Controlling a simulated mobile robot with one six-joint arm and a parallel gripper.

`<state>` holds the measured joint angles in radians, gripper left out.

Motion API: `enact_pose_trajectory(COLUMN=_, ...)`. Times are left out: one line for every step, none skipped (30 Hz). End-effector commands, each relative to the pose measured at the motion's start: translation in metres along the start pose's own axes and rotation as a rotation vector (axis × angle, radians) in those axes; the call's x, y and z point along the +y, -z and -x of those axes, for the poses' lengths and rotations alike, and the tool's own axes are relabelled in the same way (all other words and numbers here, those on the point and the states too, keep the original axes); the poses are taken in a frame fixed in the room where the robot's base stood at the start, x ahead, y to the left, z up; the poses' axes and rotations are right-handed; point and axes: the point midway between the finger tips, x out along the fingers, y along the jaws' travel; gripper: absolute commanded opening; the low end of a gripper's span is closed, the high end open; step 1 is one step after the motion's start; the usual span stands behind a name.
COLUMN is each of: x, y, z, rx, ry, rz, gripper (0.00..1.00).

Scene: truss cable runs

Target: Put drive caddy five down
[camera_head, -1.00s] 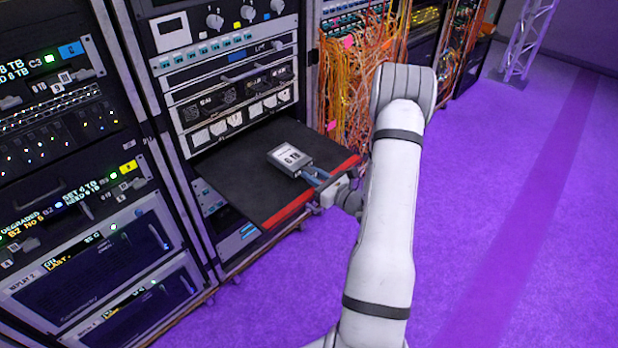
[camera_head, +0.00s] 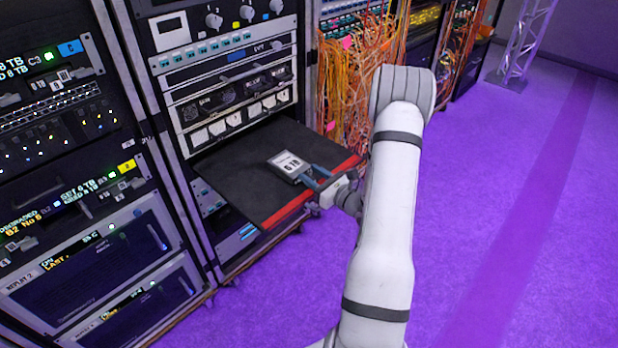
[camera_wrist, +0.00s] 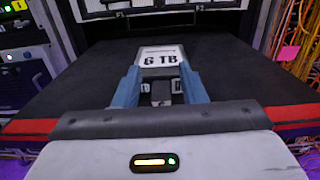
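My gripper (camera_head: 314,178) is low over the shelf's front part, at the near end of the caddy. Its two blue fingers (camera_wrist: 159,88) are spread, with a gap between them and the dark handle part in the middle. No number five is readable on the caddy.
Bare shelf surface surrounds the caddy on the left and behind. Rack units with knobs (camera_head: 225,75) stand above the shelf. Orange cables (camera_head: 345,85) hang close on the right. Another rack of drive units (camera_head: 75,150) stands at left. Open purple floor lies right.

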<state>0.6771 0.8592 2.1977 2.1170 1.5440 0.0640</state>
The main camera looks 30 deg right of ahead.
Motion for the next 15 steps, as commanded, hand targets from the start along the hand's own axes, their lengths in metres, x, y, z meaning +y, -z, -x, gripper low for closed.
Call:
enact_pose_trajectory(x=0.004, y=0.015, z=0.003, rx=0.028, ry=0.000, rz=-0.015, gripper=0.42)
enact_pose_trajectory(x=0.004, y=0.015, z=0.003, rx=0.028, ry=0.000, rz=-0.015, gripper=0.42)
enact_pose_trajectory(x=0.004, y=0.015, z=0.003, rx=0.028, ry=0.000, rz=-0.016, gripper=0.42)
enact_pose_trajectory(x=0.004, y=0.015, z=0.003, rx=0.028, ry=-0.001, rz=-0.016, gripper=0.42)
enact_pose_trajectory(x=0.004, y=0.015, z=0.003, rx=0.028, ry=-0.001, rz=-0.016, gripper=0.42)
enact_pose_trajectory(x=0.004, y=0.015, z=0.003, rx=0.028, ry=-0.001, rz=-0.016, gripper=0.42)
enact_pose_trajectory(x=0.005, y=0.015, z=0.003, rx=0.028, ry=-0.001, rz=-0.016, gripper=0.42)
enact_pose_trajectory(x=0.005, y=0.015, z=0.003, rx=0.028, ry=-0.001, rz=-0.016, gripper=0.42)
enact_pose_trajectory(x=0.005, y=0.014, z=0.003, rx=0.028, ry=-0.001, rz=-0.016, gripper=0.42)
enact_pose_trajectory(x=0.005, y=0.012, z=0.003, rx=0.028, ry=-0.001, rz=-0.016, gripper=0.42)
enact_pose_trajectory(x=0.005, y=0.010, z=0.003, rx=0.028, ry=-0.001, rz=-0.016, gripper=0.42)
enact_pose_trajectory(x=0.004, y=0.007, z=0.003, rx=0.029, ry=-0.001, rz=-0.016, gripper=0.42)
enact_pose_trajectory(x=0.004, y=0.004, z=0.003, rx=0.029, ry=-0.002, rz=-0.016, gripper=0.42)
enact_pose_trajectory(x=0.004, y=0.000, z=0.003, rx=0.029, ry=-0.002, rz=-0.016, gripper=0.42)
enact_pose_trajectory(x=0.004, y=-0.001, z=0.006, rx=0.029, ry=0.000, rz=-0.017, gripper=0.42)
